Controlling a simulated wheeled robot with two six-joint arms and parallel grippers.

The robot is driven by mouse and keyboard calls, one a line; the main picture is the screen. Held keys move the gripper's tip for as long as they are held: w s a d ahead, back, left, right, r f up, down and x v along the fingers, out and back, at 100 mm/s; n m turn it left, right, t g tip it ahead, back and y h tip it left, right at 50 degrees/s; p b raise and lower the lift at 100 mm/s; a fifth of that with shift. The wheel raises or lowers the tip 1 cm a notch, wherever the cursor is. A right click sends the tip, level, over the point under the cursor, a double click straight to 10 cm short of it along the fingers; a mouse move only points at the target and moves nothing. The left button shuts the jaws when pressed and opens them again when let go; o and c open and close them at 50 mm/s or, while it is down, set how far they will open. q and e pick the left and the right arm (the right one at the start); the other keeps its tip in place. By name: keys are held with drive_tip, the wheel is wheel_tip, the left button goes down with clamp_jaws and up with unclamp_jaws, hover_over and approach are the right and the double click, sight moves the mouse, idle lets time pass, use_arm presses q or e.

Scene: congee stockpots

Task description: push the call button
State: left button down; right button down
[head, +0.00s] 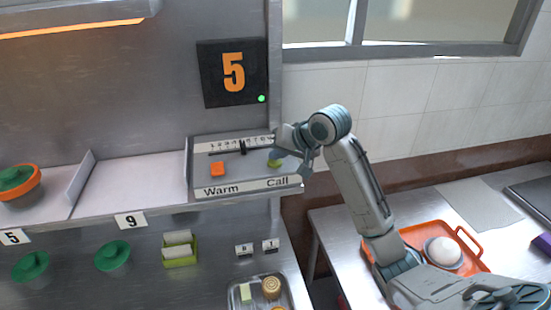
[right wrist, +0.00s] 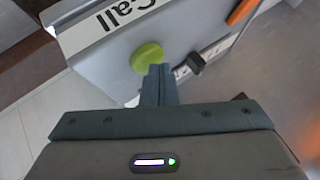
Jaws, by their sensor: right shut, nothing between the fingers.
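The call button is a yellow-green round button (head: 275,163) above the word "Call" on the grey control panel (head: 240,180). It also shows in the right wrist view (right wrist: 147,55), upper middle. My right gripper (head: 284,153) is shut and empty, with its fingers at the panel's right end by the button. In the right wrist view the fingertips (right wrist: 158,72) lie just below the green button in the picture; I cannot tell whether they touch it. The gripper partly covers the panel's right end in the head view. My left gripper is not in view.
An orange button (head: 218,169) sits above "Warm", and a black slider (head: 243,147) stands on a numbered scale. A dark display (head: 232,73) shows an orange 5 and a green light. An orange tray (head: 436,245) stands on the right counter below my right arm.

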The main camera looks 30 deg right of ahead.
sight(278, 163)
idle(0.3)
drive_tip(key=shift+r, duration=0.45)
drive_tip(key=shift+r, duration=3)
drive_tip(key=shift+f, duration=0.1)
